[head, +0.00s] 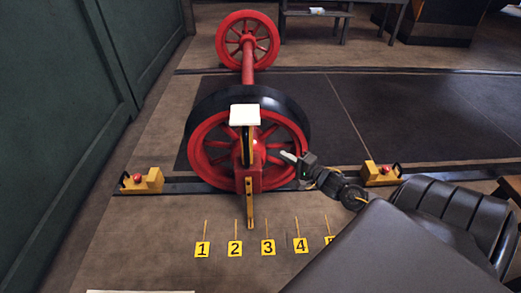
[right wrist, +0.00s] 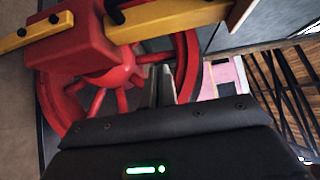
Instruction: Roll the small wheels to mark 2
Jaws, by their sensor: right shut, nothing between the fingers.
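The red wheelset has a near spoked wheel (head: 205,160) with a black tyre, an axle (head: 248,65) and a far red wheel (head: 233,25). A red block with a yellow pointer (head: 250,205) hangs at the near wheel's hub; the pointer's tip is between marks 2 (head: 235,248) and 3 (head: 267,247). My right gripper (head: 288,156) is shut and empty at the near wheel's right side. In the right wrist view its fingers (right wrist: 165,88) are close to the spokes and rim (right wrist: 188,60); I cannot tell whether they touch. My left gripper is out of view.
Marks 1 (head: 202,249) and 4 (head: 301,246) lie on the floor; my arm partly covers the rightmost mark. A green wall (head: 60,110) stands left. The dark floor plates right of the wheels look clear.

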